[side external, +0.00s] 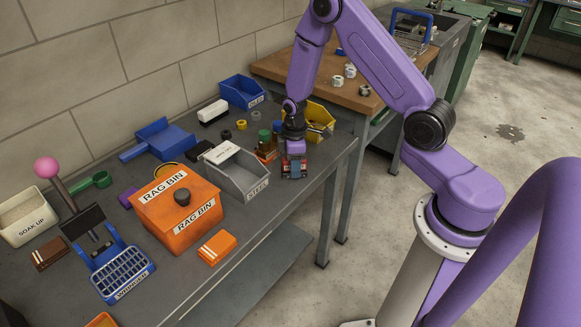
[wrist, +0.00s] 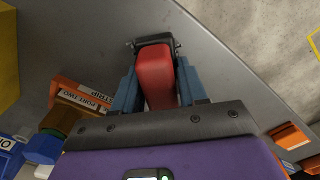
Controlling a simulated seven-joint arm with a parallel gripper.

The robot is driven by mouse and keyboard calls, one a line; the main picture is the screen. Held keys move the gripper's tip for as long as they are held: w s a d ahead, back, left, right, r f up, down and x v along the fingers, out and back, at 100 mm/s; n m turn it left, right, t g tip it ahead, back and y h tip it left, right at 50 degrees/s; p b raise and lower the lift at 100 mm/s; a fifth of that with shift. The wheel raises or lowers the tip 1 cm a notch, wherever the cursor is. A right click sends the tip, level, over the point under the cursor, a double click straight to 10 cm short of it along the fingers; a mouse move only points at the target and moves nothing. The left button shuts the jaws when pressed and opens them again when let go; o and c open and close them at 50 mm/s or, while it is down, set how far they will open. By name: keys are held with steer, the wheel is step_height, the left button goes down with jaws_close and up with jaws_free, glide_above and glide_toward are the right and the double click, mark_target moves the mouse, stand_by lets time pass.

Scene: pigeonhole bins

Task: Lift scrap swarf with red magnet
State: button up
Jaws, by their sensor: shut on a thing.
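My gripper (wrist: 157,80) has its two blue fingers shut on a red block (wrist: 155,70), which looks like the red magnet. A dark grey piece caps the block's far end. In the side external view my gripper (side external: 294,168) points down near the bench's right edge, just right of the grey bin. Only a little red shows low between the fingers there. I cannot make out any swarf, and I cannot tell whether the magnet touches the bench.
A grey open bin (side external: 240,181) stands left of my gripper, with an orange rag bin (side external: 176,216) beyond. A yellow bin (side external: 319,122) is close behind. The bench edge (side external: 330,168) is close on the right.

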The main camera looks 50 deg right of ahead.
mark_target(315, 155)
steer(key=shift+d, duration=5.45)
steer(key=shift+d+r, duration=0.1)
steer(key=shift+r, duration=0.1)
step_height(315, 155, up, 8)
